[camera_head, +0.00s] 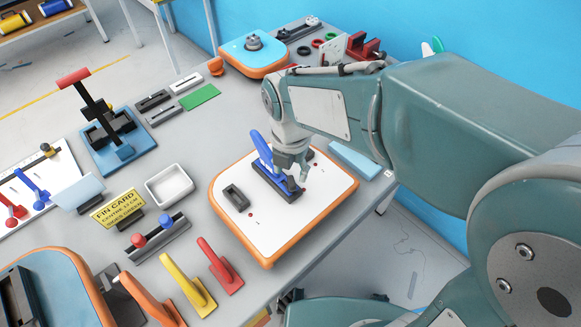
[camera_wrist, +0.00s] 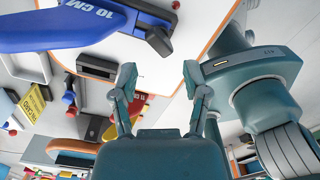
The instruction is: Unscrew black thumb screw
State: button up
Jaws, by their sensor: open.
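A white board with an orange rim (camera_head: 318,216) lies on the grey table. On it stands a blue lever (camera_head: 262,152) on a black base (camera_head: 270,187). A small separate black block (camera_head: 236,198) sits left of the base. In the wrist view the blue lever (camera_wrist: 70,30) is at upper left, and a black end piece (camera_wrist: 159,41) shows close by; I cannot tell whether it is the thumb screw. My gripper (camera_head: 291,172) is low over the right end of the black base. Its fingers (camera_wrist: 159,76) are apart, with nothing seen between them. It hides part of the base.
A white tray (camera_head: 170,186), a yellow sign (camera_head: 118,209) and several coloured levers stand left and in front of the board. A blue board with an orange rim (camera_head: 254,49) is at the back. Bare white board (camera_head: 270,228) lies in front of the base.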

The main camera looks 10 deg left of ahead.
jog(key=shift+m, duration=0.4)
jog(key=m, duration=0.3)
jog(key=shift+a, duration=0.1)
jog(key=shift+m, duration=0.5)
jog(key=m, duration=0.2)
jog(key=shift+m, duration=0.3)
jog(key=shift+w+m, duration=0.1)
jog(key=shift+m, duration=0.6)
jog(key=m, duration=0.4)
jog(key=shift+a, duration=0.1)
